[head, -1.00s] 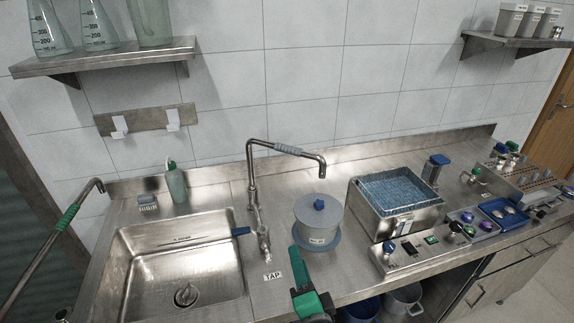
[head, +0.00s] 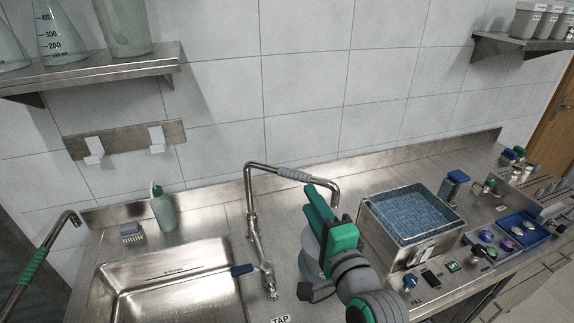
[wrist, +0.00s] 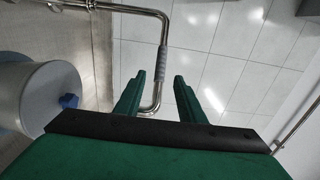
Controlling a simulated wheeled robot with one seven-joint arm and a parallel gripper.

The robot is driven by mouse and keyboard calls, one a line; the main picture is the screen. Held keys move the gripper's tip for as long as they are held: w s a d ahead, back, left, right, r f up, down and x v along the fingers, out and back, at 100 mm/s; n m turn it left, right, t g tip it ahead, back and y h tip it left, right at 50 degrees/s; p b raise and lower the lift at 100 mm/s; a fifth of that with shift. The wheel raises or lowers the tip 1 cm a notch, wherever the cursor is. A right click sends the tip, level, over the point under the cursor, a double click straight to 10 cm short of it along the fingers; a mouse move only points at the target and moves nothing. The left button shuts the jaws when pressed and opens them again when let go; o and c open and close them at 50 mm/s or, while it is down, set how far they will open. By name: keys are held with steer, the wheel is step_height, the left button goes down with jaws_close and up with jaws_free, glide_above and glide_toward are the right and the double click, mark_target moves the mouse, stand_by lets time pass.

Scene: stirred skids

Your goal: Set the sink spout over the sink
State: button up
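The sink spout (head: 264,167) is a bent metal tube with a grey sleeve (head: 293,174). It rises from the tap behind the blue lever (head: 242,269) and points right, away from the sink (head: 170,300), over the counter. My gripper (head: 312,190) is just in front of and below the sleeve. In the wrist view my gripper (wrist: 158,78) is open, its two green fingers apart. The spout (wrist: 157,92) shows in the gap between them; I cannot tell how deep it sits. Its outlet end is partly hidden behind the left finger.
A grey lidded pot (wrist: 40,95) stands under the spout, mostly hidden by my arm in the head view. A water bath (head: 412,215) stands to the right. A shelf (head: 110,68) hangs above.

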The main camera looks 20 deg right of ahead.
mark_target(294, 177)
steer(key=w, duration=1)
steer(key=shift+w+a+r, duration=0.1)
steer(key=shift+w+a, duration=0.05)
steer(key=shift+w, duration=0.35)
steer(key=shift+w+d, duration=0.1)
steer(key=shift+d, duration=0.4)
steer(key=shift+a, duration=0.2)
jaws_close()
steer(key=shift+w, duration=0.1)
